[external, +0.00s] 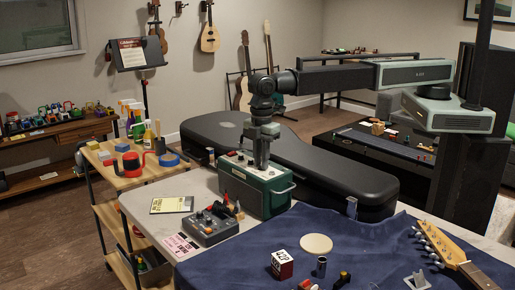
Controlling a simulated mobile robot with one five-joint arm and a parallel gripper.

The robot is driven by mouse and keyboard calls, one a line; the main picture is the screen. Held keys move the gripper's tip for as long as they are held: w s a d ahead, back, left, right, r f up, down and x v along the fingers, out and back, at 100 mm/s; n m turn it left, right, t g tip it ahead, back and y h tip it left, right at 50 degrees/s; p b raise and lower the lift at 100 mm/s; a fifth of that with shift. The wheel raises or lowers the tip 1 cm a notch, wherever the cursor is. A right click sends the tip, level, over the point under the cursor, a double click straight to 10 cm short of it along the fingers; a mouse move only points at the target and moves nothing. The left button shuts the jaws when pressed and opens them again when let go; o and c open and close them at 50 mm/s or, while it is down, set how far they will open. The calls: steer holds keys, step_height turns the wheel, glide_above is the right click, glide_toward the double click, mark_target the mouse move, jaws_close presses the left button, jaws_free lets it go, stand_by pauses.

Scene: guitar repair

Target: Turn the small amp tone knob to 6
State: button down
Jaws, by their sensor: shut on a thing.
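The small green amp (267,197) stands on the pale worktop, with a light control panel (236,160) on its top. Several small knobs show on the panel, one of them red. My gripper (261,164) points straight down from above and is shut on a knob at the right part of the panel. The fingers hide that knob, so its pointer and setting cannot be read. The panel's numbers are too small to read.
A black guitar case (330,165) lies right behind the amp. A grey pedal box (210,226) with knobs sits in front of it. A blue cloth (235,265) with a guitar headstock (440,247) covers the right front. A wooden cart (125,183) stands left.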

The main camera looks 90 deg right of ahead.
steer(key=shift+m, duration=2.4)
steer(key=c, duration=1.3)
jaws_free()
steer(key=shift+c, duration=0.2)
step_height(320, 180, up, 8)
steer(key=p, duration=0.8)
steer(key=shift+f, duration=0.1)
